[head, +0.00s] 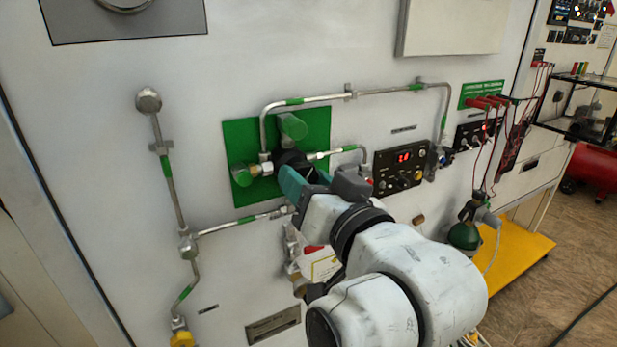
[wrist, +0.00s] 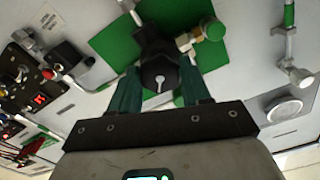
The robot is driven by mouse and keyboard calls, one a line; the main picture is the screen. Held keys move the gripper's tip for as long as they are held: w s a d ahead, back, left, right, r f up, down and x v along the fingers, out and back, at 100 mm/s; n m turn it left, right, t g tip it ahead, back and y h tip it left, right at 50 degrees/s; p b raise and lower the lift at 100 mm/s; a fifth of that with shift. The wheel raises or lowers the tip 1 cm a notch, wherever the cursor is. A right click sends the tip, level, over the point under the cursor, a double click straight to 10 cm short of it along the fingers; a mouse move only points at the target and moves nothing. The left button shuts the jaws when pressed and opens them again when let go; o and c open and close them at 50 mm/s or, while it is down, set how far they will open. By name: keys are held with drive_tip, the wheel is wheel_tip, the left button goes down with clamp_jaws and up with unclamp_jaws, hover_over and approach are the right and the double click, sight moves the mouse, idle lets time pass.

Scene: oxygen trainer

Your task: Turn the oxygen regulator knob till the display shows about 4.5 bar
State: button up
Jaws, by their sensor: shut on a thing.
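The black regulator knob (wrist: 158,72) with a pale pointer mark sits between the two green fingers of my gripper (wrist: 160,88) in the wrist view. The fingers are shut on its sides. In the head view my gripper (head: 295,172) reaches the green panel (head: 243,133), and the knob is mostly hidden behind the fingers. The display (head: 404,157) on the black panel to the right has red digits that look like about 1.0. It also shows small at the left of the wrist view (wrist: 39,99), too small to read surely.
Steel pipes (head: 350,94) with green bands run above and beside the green panel, close to my gripper. A green cylinder (head: 465,236) stands at the lower right. Red cables (head: 487,150) hang farther right. A yellow platform (head: 520,247) lies beside the wall unit.

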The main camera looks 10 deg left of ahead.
drive_tip(key=m+p, duration=0.1)
drive_tip(key=m, duration=0.5)
drive_tip(key=shift+m, duration=0.3)
idle(0.5)
drive_tip(key=o, duration=1.1)
drive_tip(key=shift+c, duration=0.2)
drive_tip(key=p+v, duration=0.4)
drive_tip(key=v, duration=0.6)
drive_tip(key=shift+s+d+p, duration=0.25)
drive_tip(key=shift+s+p, duration=0.05)
